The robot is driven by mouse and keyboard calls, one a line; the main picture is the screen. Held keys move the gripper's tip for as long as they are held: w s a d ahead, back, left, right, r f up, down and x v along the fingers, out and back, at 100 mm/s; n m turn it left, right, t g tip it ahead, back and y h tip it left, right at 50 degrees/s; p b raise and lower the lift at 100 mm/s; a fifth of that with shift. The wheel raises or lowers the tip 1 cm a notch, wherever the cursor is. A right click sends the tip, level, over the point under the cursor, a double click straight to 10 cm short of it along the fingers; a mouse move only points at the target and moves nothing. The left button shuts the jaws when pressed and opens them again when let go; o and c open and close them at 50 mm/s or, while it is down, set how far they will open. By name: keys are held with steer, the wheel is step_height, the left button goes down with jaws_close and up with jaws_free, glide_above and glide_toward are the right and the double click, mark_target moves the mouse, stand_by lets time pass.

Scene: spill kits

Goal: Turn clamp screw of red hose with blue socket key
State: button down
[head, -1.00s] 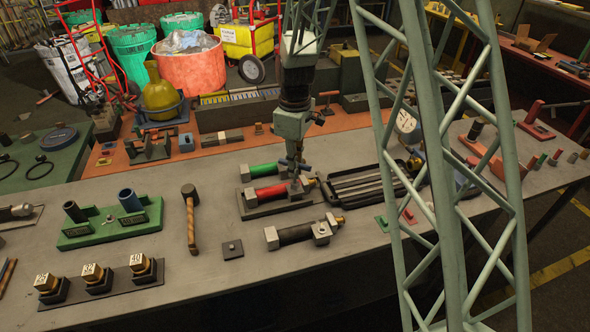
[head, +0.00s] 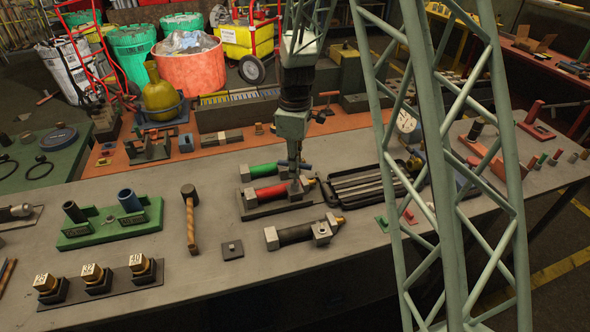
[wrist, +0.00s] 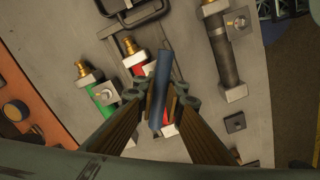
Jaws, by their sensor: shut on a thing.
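The red hose (head: 270,194) lies on a dark plate in the middle of the bench, with a brass end at its right; it also shows in the wrist view (wrist: 137,69). My gripper (head: 295,180) is over its right end, pointing down. In the wrist view my gripper (wrist: 160,105) is shut on the blue socket key (wrist: 162,80), whose blue bar lies between the fingertips. The clamp screw of the red hose is hidden below the key and fingers, so I cannot tell whether the key sits on it.
A green hose (head: 262,170) lies just behind the red one and a black hose (head: 296,234) in front. A dark tray with rods (head: 368,188) stands to the right. A mallet (head: 191,220) and a small square plate (head: 232,250) lie at the left. My lattice column blocks part of the right side.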

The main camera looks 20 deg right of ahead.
steer(key=shift+n+b, duration=0.45)
steer(key=shift+n, duration=3.05)
stand_by(0.7)
steer(key=shift+m, duration=0.4)
steer(key=shift+r+p, duration=1.05)
steer(key=shift+r, duration=1.2)
stand_by(0.6)
